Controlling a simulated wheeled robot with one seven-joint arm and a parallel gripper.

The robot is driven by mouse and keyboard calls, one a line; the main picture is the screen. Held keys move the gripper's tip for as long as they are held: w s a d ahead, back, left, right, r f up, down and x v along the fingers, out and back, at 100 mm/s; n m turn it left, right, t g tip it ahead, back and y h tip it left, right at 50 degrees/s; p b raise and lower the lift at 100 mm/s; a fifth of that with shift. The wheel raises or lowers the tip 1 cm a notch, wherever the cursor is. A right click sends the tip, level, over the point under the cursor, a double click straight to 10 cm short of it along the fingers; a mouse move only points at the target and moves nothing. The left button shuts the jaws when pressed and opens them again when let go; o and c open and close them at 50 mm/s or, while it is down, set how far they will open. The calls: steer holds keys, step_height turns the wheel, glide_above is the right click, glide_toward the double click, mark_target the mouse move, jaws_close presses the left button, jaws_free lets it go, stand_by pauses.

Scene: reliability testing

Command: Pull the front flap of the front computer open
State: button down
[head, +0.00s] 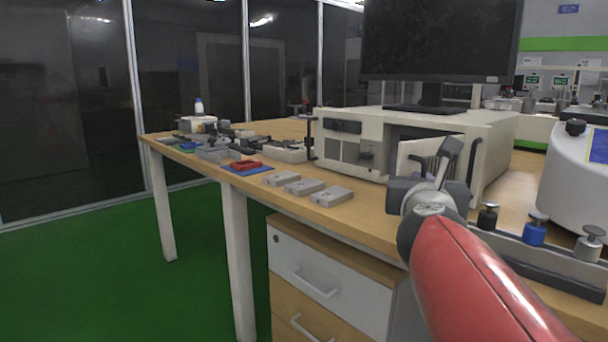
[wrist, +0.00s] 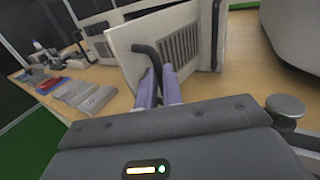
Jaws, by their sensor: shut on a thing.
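The front computer (head: 480,130) is a beige case on the table with a monitor on top. Its front flap (head: 412,152), a pale panel with vent slots, stands swung out from the case, with a dark opening beside it. In the wrist view the flap (wrist: 150,32) fills the upper middle, with a black bar handle (wrist: 147,50) on its face. My gripper (head: 436,172) is at the flap. Its purple fingers (wrist: 159,86) are shut on the handle in the wrist view. The fingers' exact contact is partly hidden in the head view.
Several grey blocks (head: 304,187) lie along the table's front edge, with a red part (head: 245,164) on a blue piece to their left. A rail with several knobs (head: 535,229) and a white rounded machine (head: 580,180) stand at right. A drawer cabinet (head: 325,280) is below.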

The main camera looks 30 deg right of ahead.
steer(key=shift+s+d+r, duration=0.15)
steer(key=shift+s+d, duration=0.45)
steer(key=shift+s, duration=0.2)
